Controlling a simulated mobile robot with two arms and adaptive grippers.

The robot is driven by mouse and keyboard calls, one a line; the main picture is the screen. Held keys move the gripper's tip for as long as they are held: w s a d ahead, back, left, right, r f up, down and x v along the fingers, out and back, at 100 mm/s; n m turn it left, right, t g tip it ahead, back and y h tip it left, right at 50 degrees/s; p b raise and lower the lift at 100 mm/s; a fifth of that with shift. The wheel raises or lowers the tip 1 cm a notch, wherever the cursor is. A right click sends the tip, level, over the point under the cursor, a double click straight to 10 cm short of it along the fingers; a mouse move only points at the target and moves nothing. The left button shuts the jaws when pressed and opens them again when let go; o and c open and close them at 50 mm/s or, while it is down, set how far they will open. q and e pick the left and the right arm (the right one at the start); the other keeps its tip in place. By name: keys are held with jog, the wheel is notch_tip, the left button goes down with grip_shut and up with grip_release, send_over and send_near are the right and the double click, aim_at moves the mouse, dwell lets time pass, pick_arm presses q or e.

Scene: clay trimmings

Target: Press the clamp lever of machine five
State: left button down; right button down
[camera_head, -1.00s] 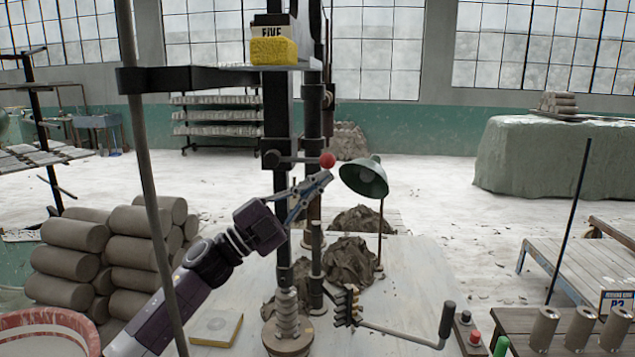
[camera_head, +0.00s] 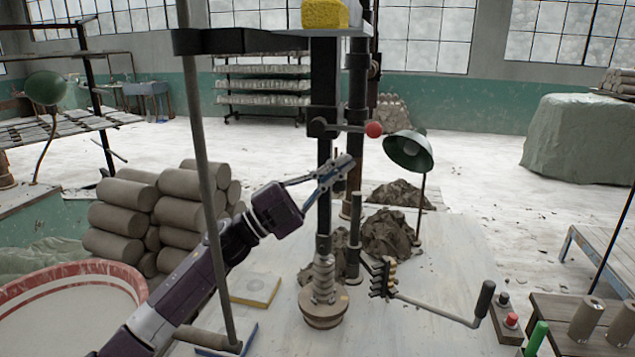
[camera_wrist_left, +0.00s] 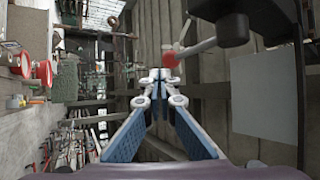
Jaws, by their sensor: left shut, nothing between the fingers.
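The machine is a black upright column (camera_head: 323,90) on a white table. Its lever (camera_head: 345,128) is a short dark bar that sticks out to the right and ends in a red ball (camera_head: 374,130). My left gripper (camera_head: 347,163) is shut and empty, below and to the left of the ball, with a visible gap in the head view. In the left wrist view the red ball (camera_wrist_left: 170,59) shows just beyond the closed fingertips (camera_wrist_left: 158,76); whether they touch it is not clear there. My right gripper is not in view.
A green lamp (camera_head: 410,150) and clay heaps (camera_head: 388,234) stand right of the column. A yellow sponge (camera_head: 324,14) rests on the upper shelf. Clay rolls (camera_head: 120,220) are piled left.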

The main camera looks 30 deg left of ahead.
pick_arm(q)
jog(key=v, duration=0.6)
jog(key=shift+a, duration=0.1)
dwell(0.3)
